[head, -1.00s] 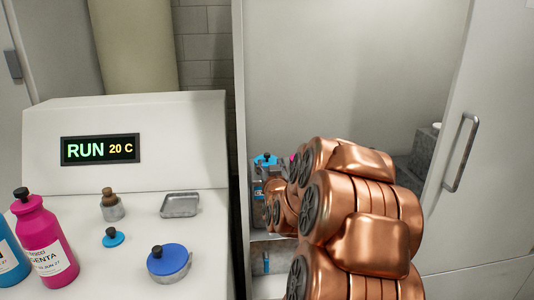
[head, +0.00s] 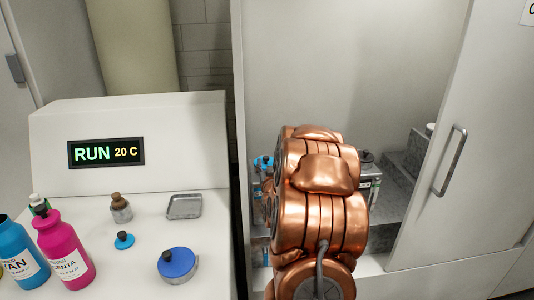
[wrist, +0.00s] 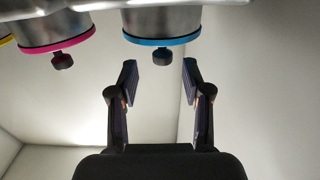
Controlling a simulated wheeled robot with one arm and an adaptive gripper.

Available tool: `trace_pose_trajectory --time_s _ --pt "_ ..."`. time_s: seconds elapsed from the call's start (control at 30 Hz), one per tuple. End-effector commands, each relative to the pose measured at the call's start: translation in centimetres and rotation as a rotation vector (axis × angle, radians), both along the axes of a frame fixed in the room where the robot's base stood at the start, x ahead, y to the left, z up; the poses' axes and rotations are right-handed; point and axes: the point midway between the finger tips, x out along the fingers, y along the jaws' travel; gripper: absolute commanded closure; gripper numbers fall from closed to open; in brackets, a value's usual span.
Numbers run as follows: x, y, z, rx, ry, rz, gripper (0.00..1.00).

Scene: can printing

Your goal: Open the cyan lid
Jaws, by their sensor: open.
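The cyan lid (wrist: 161,41) is on a metal can (wrist: 162,20) at the top of the wrist view, with a dark knob (wrist: 161,56) sticking out. In the head view a cyan lid (head: 263,162) shows inside the cabinet, partly hidden by my copper arm. My gripper (wrist: 160,78) is open and empty. Its two fingers are spread either side of the knob's line, and the knob lies just beyond the fingertips, apart from them. My gripper is hidden behind my arm in the head view.
A can with a magenta lid (wrist: 57,41) stands beside the cyan one, with a yellow edge (wrist: 6,40) further left. The cabinet door (head: 450,150) is open at right. The white console (head: 150,205) at left holds bottles, a tray (head: 184,206) and a blue-lidded pot (head: 177,262).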

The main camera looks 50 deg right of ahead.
Motion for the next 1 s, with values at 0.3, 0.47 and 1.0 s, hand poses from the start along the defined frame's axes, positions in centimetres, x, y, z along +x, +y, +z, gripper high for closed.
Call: trace_pose_trajectory --time_s 0.3,0.47,1.0 --pt "1.2 -0.6 0.2 -0.002 -0.002 0.008 0.51" --pt "2.1 -1.4 0.2 -0.004 -0.005 0.008 0.51" --pt "2.5 -1.8 0.1 -0.003 -0.003 0.007 0.59"
